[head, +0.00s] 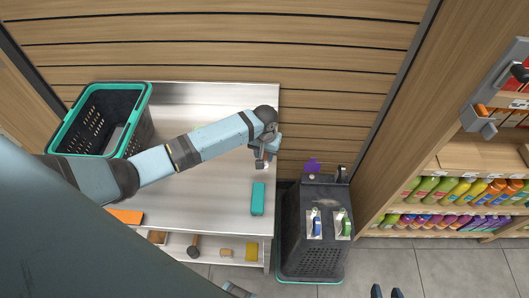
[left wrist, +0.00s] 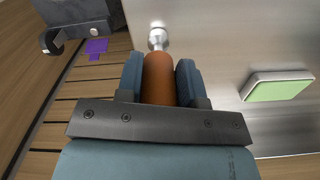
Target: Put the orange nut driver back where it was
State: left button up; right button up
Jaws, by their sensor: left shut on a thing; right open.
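My left gripper (head: 262,162) is shut on the orange nut driver, above the right edge of the metal counter. In the left wrist view the nut driver's orange handle (left wrist: 159,78) lies between the two blue fingers, and its silver metal end (left wrist: 157,38) points away from the gripper. In the head view the gripper and wrist mostly hide the driver. My right gripper (head: 386,292) shows only as two dark, parted fingertips at the bottom edge, open, with nothing visible between them.
A black basket stack (head: 312,255) right of the counter carries blue (head: 316,225) and green (head: 346,226) items on top. A purple piece (head: 312,165) is behind it. A teal box (head: 258,199), orange item (head: 125,216) and teal-rimmed basket (head: 143,112) are on the counter. Shelves (head: 450,212) stand right.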

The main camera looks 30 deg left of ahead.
pick_arm(q)
jog(key=shift+f, duration=0.1)
jog(key=o, duration=1.1)
jog(key=shift+f, duration=0.1)
